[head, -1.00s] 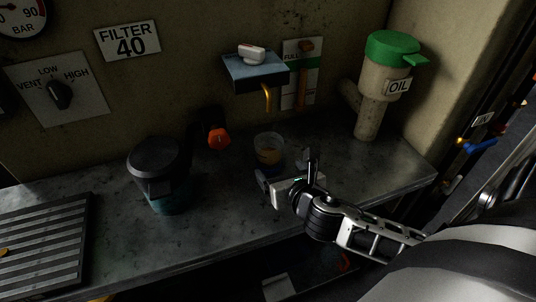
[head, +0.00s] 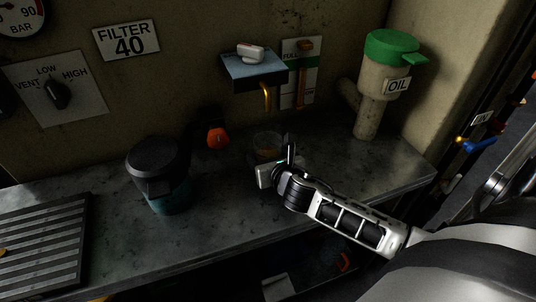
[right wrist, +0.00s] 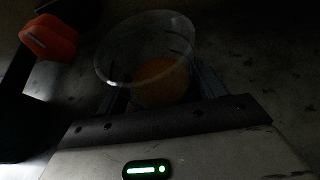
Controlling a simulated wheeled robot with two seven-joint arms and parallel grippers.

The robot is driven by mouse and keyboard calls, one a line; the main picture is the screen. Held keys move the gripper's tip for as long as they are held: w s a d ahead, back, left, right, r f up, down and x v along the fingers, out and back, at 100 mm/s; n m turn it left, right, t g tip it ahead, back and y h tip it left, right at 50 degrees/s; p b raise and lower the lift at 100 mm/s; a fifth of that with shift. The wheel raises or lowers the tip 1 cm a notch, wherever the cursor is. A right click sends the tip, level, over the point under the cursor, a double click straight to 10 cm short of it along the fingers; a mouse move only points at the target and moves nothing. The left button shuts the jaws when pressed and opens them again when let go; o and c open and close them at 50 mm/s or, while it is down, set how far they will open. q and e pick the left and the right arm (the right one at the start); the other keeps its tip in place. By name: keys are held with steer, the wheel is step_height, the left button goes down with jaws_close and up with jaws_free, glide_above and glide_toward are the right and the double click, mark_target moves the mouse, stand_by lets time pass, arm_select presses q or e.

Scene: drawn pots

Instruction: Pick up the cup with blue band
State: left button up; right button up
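A clear cup (head: 267,140) with orange-brown liquid in it stands on the metal counter below the spout. Its lower part is hidden by my right gripper (head: 268,172) in the head view. In the right wrist view the cup (right wrist: 140,35) is upright, its round rim tilted toward the camera. My right gripper's fingers (right wrist: 160,92) lie one on each side of the cup's lower part, apart and seemingly not closed on it. I cannot make out a blue band on the cup in this light. My left gripper is in neither view.
A blue-topped dispenser (head: 252,72) overhangs the cup. An oil container (head: 385,85) is at the right. A slatted grate (head: 45,245) lies at the left.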

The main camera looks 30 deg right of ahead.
mark_target(272, 151)
steer(key=c, duration=0.8)
steer(key=shift+o, duration=0.2)
steer(key=shift+r, duration=0.6)
steer(key=r, duration=0.2)
steer(key=r+p, duration=0.1)
steer(key=shift+s+a, duration=0.15)
steer(key=shift+s, duration=0.1)
steer(key=s+a+r, duration=0.6)
steer(key=s+r, duration=0.3)
steer(key=s, duration=0.3)
steer(key=shift+p, duration=0.45)
